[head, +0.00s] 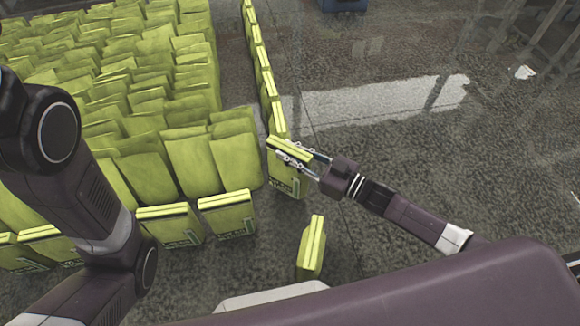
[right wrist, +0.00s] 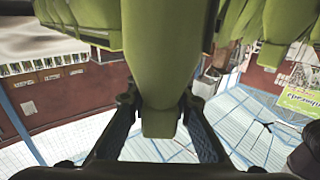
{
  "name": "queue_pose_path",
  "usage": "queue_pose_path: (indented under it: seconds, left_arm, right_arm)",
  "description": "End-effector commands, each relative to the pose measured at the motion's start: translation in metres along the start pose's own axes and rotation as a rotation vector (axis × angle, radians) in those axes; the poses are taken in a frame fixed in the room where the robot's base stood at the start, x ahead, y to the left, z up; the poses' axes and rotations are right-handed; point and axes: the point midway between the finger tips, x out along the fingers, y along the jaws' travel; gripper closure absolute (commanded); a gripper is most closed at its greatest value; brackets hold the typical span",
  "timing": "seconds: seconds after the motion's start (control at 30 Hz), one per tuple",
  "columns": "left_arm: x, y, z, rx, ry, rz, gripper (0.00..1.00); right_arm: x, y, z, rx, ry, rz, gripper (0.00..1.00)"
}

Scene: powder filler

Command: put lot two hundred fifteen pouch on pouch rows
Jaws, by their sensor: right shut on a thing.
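My right gripper (head: 297,158) is shut on a yellow-green pouch (head: 285,184) with a dark printed band low on its face. The pouch is upright at the right front corner of the pouch rows (head: 190,165), close to the end of a line of narrow pouches (head: 262,70). In the right wrist view the fingers (right wrist: 160,105) grip both sides of a green pouch (right wrist: 160,50). I cannot read the lot number or tell whether its base touches the floor. My left arm crosses the left side; its gripper is out of view.
A separate pouch (head: 311,248) stands alone in front, apart from the rows. Box-like pouches (head: 227,214) line the front edge of the rows. The glossy floor to the right is mostly clear, with a small white scrap (head: 524,73) and a blue object (head: 343,5) far off.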

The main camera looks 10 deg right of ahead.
Motion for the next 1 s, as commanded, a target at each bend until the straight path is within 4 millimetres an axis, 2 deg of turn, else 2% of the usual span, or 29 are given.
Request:
queue_pose_path:
  seconds: [0.17,0.23,0.4,0.8,0.83,0.97,1.0]
  left_arm:
    - [-0.002,0.002,-0.006,0.002,0.013,0.005,0.40]
    - [-0.003,0.004,-0.012,0.003,0.025,0.009,0.40]
    - [-0.020,0.007,-0.016,0.003,0.020,0.007,0.40]
    - [-0.021,0.007,-0.016,0.002,0.021,0.008,0.40]
    - [-0.020,0.007,-0.016,0.002,0.021,0.008,0.40]
    - [-0.020,0.007,-0.016,0.002,0.021,0.008,0.40]
    - [-0.020,0.007,-0.016,0.002,0.021,0.008,0.40]
  right_arm:
    - [0.001,0.000,0.010,-0.001,0.003,0.000,1.00]
    - [0.001,0.000,0.019,0.000,0.003,0.000,1.00]
    - [0.001,0.000,0.041,0.001,0.004,0.000,1.00]
    - [0.001,0.000,0.044,0.000,0.003,0.000,1.00]
    - [0.000,0.000,0.044,0.000,0.001,0.000,0.77]
    - [0.000,0.000,0.044,0.000,0.000,0.000,0.63]
    - [0.000,0.000,0.044,0.000,0.000,0.000,0.63]
